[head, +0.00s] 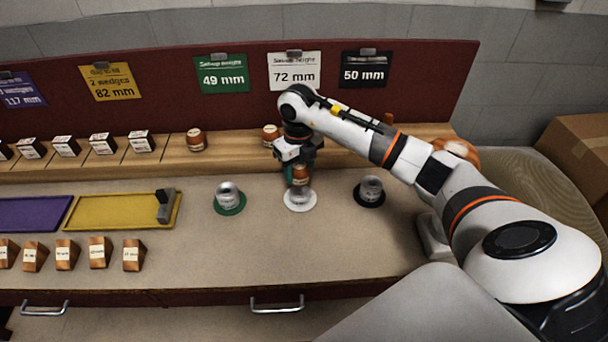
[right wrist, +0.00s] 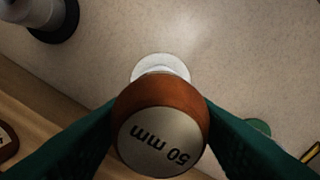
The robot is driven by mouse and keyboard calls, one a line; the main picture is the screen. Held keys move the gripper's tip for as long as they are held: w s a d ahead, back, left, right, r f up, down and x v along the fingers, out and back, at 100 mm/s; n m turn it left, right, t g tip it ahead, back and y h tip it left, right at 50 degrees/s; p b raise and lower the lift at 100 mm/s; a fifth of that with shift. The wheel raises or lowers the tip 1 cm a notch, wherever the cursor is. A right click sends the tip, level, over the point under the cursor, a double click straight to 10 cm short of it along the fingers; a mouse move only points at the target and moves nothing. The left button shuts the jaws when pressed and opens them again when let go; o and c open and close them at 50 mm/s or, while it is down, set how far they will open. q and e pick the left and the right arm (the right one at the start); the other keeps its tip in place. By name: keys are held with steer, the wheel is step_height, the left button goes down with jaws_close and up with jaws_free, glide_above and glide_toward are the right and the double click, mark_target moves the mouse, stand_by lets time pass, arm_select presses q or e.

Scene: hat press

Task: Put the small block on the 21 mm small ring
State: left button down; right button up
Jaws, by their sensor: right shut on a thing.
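My right gripper (head: 298,170) is shut on a small copper-brown block (head: 301,178) with a pale label. In the right wrist view the block (right wrist: 160,140) shows a grey top reading "50 mm", between the green fingers. It is above or at a white disc (head: 300,204), which bears a pale ring (head: 297,193) mostly hidden behind the block. I cannot tell whether block and ring touch. No 21 mm marking is readable. Similar grey rings stand on a green disc (head: 230,208) and a black disc (head: 370,200). My left gripper is not in view.
Two more brown blocks stand on the wooden shelf, one at its middle (head: 196,140) and one beside my gripper (head: 270,135). A yellow tray (head: 110,212) holds a grey piece (head: 165,205). Several brown wedges (head: 100,252) line the front left. Front centre counter is clear.

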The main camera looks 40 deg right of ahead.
mark_target(300, 192)
step_height(300, 192, down, 5)
steer(key=shift+r+p, duration=0.2)
steer(key=shift+p, duration=0.2)
steer(key=shift+f, duration=0.25)
steer(key=shift+f, duration=0.1)
steer(key=o, duration=1)
